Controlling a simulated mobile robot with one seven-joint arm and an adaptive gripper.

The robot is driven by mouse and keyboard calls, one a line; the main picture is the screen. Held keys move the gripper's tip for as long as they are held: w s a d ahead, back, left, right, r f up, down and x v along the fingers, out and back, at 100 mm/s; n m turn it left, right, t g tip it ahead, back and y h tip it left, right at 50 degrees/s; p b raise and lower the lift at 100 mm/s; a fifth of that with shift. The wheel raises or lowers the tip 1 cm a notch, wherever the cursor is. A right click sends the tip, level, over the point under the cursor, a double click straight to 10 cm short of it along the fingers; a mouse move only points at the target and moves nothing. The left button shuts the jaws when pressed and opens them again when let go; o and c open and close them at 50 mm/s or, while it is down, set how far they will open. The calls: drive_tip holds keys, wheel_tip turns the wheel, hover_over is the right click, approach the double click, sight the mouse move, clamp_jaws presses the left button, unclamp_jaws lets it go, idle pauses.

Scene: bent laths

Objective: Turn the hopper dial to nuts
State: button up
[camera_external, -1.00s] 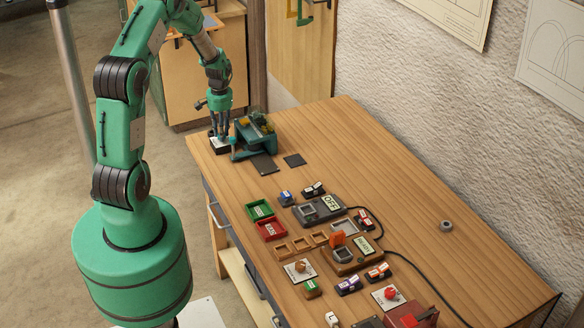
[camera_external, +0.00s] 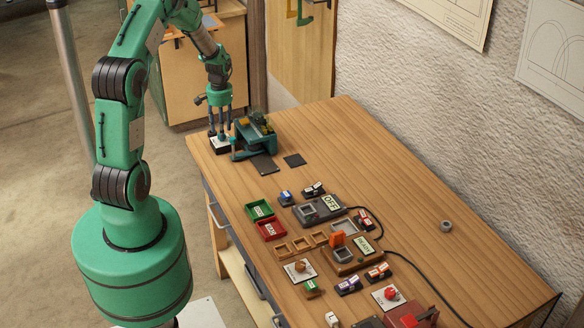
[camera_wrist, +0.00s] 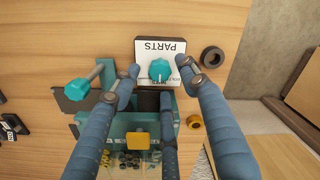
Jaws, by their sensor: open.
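The hopper dial is a teal knob (camera_wrist: 159,70) on a white plate (camera_wrist: 160,47) marked PARTS, which reads upside down in the wrist view. The plate also shows in the external view (camera_external: 219,143), at the table's far left corner. The knob's pointer direction is too small to tell. My gripper (camera_wrist: 159,67) is open above the dial, with fingertips on either side of the knob and apart from it. It points down in the external view (camera_external: 219,135). The teal hopper (camera_external: 257,136) stands beside the dial; my fingers partly hide it in the wrist view.
A teal-headed lever (camera_wrist: 80,88) sticks up left of the dial in the wrist view. A dark ring (camera_wrist: 212,57) lies right of the plate. Dark mats (camera_external: 263,165) lie before the hopper. Trays, dials and devices (camera_external: 320,209) fill the nearer table. The table's right side is mostly clear.

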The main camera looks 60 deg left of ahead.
wheel_tip(320, 180, up, 10)
drive_tip(key=shift+w, duration=0.15)
idle(0.3)
drive_tip(key=shift+d, duration=0.1)
idle(0.4)
drive_tip(key=w+d+r+m+t+y+b, duration=0.1)
drive_tip(key=d+r+m, duration=0.1)
drive_tip(key=d+r, duration=0.95)
drive_tip(key=w+d+r+m+t+b, duration=0.1)
drive_tip(key=w+d+r+m+b, duration=0.1)
drive_tip(key=d+r, duration=0.95)
drive_tip(key=s+d+m+t, duration=0.1)
drive_tip(key=s+d, duration=0.5)
drive_tip(key=d, duration=0.3)
drive_tip(key=s+d+r+m+t+b, duration=0.1)
drive_tip(key=s+d+m, duration=0.1)
drive_tip(key=s+d, duration=0.4)
drive_tip(key=s+d+m+t+h+b, duration=0.1)
drive_tip(key=s+d+m, duration=0.1)
drive_tip(key=s+d, duration=0.4)
drive_tip(key=shift+d+r+t, duration=0.4)
drive_tip(key=shift+d, duration=2.45)
